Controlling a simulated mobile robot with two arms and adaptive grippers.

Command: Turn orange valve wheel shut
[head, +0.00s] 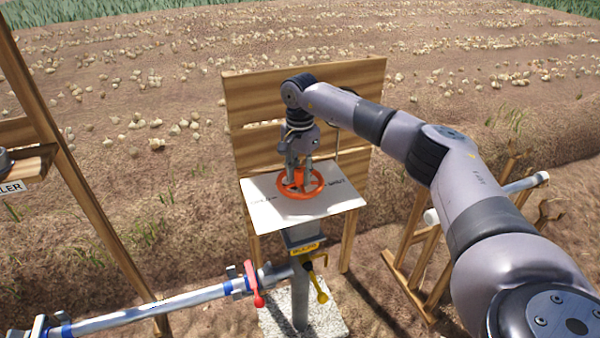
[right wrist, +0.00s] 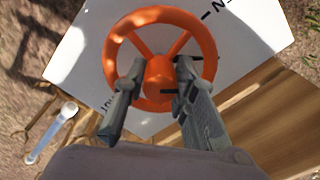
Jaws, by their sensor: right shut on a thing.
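The orange valve wheel (head: 321,184) lies flat above a white lettered plate (head: 342,207) on a post. My right gripper (head: 299,183) reaches down onto it from above. In the right wrist view the wheel (right wrist: 196,27) shows its rim, spokes and hub. There the two fingers of my right gripper (right wrist: 158,72) stand on either side of the hub, shut on the wheel's middle. The fingertips partly hide the spokes and the exact contact. Part of the lettering on the plate is covered. My left gripper is not in view.
A wooden slatted board (head: 245,110) stands behind the plate. Below, a pipe (head: 150,312) with a red lever (head: 252,284) joins the post, and a yellow handle (head: 318,285) hangs beside it. A wooden frame (head: 75,165) stands left, another stand (head: 415,275) right.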

